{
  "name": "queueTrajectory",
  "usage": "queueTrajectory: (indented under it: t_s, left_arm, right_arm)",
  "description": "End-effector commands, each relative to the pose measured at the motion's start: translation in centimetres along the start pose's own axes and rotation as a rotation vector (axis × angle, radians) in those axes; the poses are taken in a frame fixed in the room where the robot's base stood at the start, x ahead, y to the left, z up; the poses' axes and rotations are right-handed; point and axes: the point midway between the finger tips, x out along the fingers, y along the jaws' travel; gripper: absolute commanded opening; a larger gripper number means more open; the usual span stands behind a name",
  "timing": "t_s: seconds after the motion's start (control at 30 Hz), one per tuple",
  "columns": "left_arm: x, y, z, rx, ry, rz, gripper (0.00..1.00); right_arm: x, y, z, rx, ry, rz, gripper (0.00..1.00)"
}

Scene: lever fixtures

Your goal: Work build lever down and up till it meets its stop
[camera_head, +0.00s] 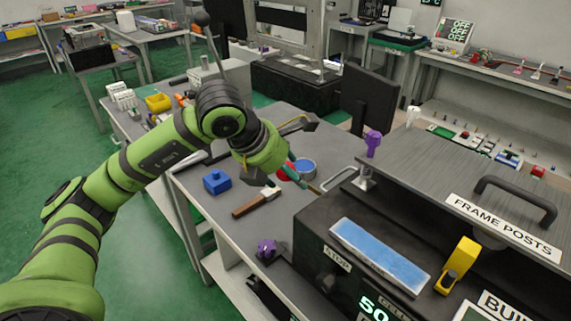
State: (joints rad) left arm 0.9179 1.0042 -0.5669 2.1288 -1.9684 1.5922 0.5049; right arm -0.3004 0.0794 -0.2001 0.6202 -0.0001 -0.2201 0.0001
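A yellow lever (458,265) stands tilted on the dark machine at the lower right. A white label reading "BUI" (505,306) is cut off by the frame edge below it; I cannot tell for sure that it belongs to this lever. My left gripper (287,150) is over the grey bench, left of the machine and well away from the yellow lever. Its dark fingers look spread apart, with nothing held between them. My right gripper is not in view.
The machine has a blue panel (380,257), a "FRAME POSTS" lid (503,228) with a black handle (515,200), and a purple knob (373,139) behind. On the bench lie a blue block (216,182), a hammer (256,202) and a blue-topped can (305,168).

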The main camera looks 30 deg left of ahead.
Motion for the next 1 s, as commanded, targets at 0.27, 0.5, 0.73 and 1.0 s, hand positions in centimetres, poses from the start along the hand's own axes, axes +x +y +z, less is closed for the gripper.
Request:
queueTrajectory:
  t_s: [0.27, 0.5, 0.73, 1.0]
  left_arm:
    - [-0.4, 0.0, 0.2, 0.000, -0.005, 0.001, 0.65]
    - [-2.7, 0.1, 0.2, 0.001, -0.007, 0.002, 0.65]
    - [-5.0, 0.1, 0.3, 0.000, -0.008, 0.002, 0.65]
    - [-6.1, 0.0, 0.1, 0.000, -0.006, 0.001, 0.65]
  right_arm:
    - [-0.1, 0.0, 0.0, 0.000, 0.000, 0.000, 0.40]
    - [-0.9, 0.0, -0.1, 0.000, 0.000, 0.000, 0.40]
    - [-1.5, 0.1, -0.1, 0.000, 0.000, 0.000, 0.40]
    - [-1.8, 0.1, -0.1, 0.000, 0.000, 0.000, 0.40]
